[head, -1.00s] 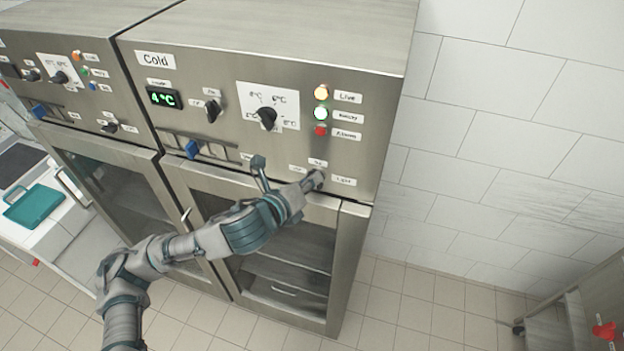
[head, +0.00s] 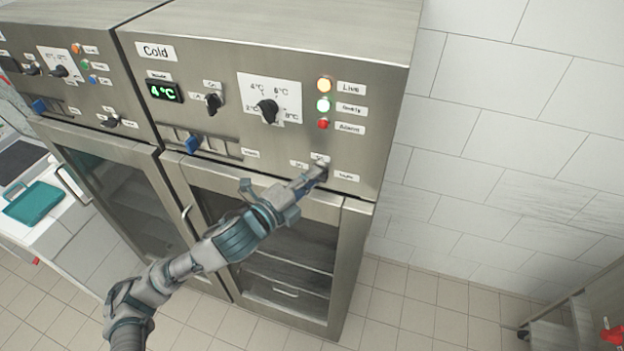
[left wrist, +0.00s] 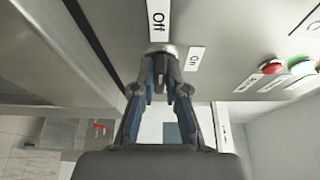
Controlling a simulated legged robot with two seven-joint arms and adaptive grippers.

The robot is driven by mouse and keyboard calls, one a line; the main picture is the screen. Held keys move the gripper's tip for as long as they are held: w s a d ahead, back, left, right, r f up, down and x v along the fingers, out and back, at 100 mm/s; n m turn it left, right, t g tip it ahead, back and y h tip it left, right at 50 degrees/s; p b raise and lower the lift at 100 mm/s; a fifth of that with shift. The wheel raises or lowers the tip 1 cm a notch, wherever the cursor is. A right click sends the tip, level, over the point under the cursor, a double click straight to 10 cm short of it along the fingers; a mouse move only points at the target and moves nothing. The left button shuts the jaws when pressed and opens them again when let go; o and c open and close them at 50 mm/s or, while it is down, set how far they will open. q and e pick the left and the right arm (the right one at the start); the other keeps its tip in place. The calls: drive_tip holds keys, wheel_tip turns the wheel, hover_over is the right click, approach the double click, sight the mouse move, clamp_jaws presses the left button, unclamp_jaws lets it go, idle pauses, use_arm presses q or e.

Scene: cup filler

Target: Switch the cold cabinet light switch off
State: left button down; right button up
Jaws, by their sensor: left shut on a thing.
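The cold cabinet (head: 250,90) has a steel front panel with a "Cold" label and a green 4°C display. The light switch sits at the panel's lower right, beside its label (head: 345,176), and is mostly hidden by my left gripper (head: 318,176). In the left wrist view the gripper (left wrist: 163,85) is shut on the small round switch knob (left wrist: 163,48), between an "Off" label (left wrist: 158,18) and an "On" label (left wrist: 194,60). Which way the knob points cannot be told. My right gripper is not in view.
Above the switch are orange, white-green and red lamps (head: 324,104). A black dial (head: 266,112), a smaller black knob (head: 213,103) and a blue slider (head: 192,144) are further left. The glass door (head: 285,255) is below. A second cabinet (head: 75,80) adjoins at left.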

use_arm(q)
drive_tip(key=shift+f+n, duration=0.3)
drive_tip(key=shift+n, duration=0.2)
drive_tip(key=c, duration=1.2)
unclamp_jaws()
drive_tip(key=shift+w, duration=0.1)
drive_tip(key=shift+a, duration=0.15)
drive_tip(key=shift+r, duration=0.1)
drive_tip(key=v, duration=0.7)
drive_tip(key=shift+a+f, duration=0.25)
drive_tip(key=shift+d, duration=0.1)
